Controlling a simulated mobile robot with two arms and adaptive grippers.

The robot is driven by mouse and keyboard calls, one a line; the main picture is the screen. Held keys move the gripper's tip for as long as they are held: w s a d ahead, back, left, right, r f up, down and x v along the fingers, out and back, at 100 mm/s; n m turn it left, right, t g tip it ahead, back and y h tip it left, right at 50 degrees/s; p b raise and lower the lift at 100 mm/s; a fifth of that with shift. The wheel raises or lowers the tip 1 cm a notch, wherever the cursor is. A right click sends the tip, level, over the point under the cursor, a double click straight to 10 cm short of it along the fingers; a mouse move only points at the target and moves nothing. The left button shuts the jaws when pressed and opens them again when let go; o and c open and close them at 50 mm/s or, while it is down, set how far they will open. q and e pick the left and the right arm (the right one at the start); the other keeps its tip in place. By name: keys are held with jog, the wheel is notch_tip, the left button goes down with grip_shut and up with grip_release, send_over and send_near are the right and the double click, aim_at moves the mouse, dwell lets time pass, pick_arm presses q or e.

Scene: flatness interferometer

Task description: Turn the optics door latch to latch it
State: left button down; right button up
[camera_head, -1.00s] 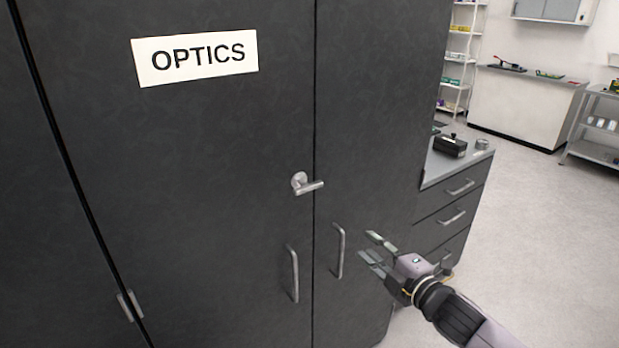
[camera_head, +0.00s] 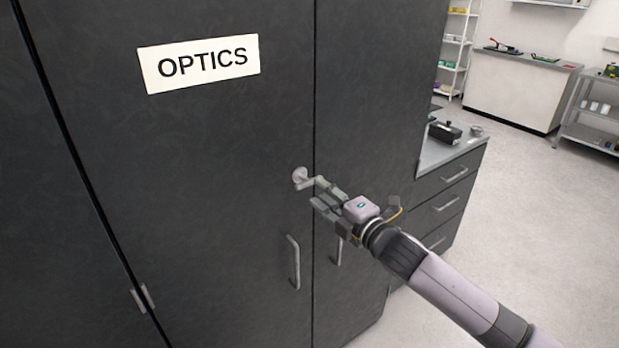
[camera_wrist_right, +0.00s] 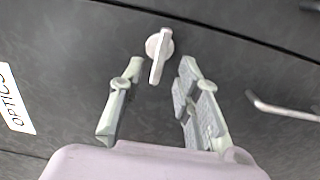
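The optics door latch is a small silver lever (camera_head: 300,178) on a round base, on the dark cabinet door below the OPTICS sign (camera_head: 205,63). Clear gaps show on both sides of the lever, and I cannot see contact. My left gripper is not in view.
Two vertical door handles hang below the latch, the left one (camera_head: 293,262) clear and the right one (camera_head: 337,250) partly behind my gripper. A drawer unit (camera_head: 450,190) with a black box (camera_head: 445,132) on top stands right of the cabinet. The floor (camera_head: 540,240) at right is open.

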aim_at(311, 184)
jog(key=shift+p+x, duration=0.55)
jog(key=shift+x, duration=2.4)
grip_shut()
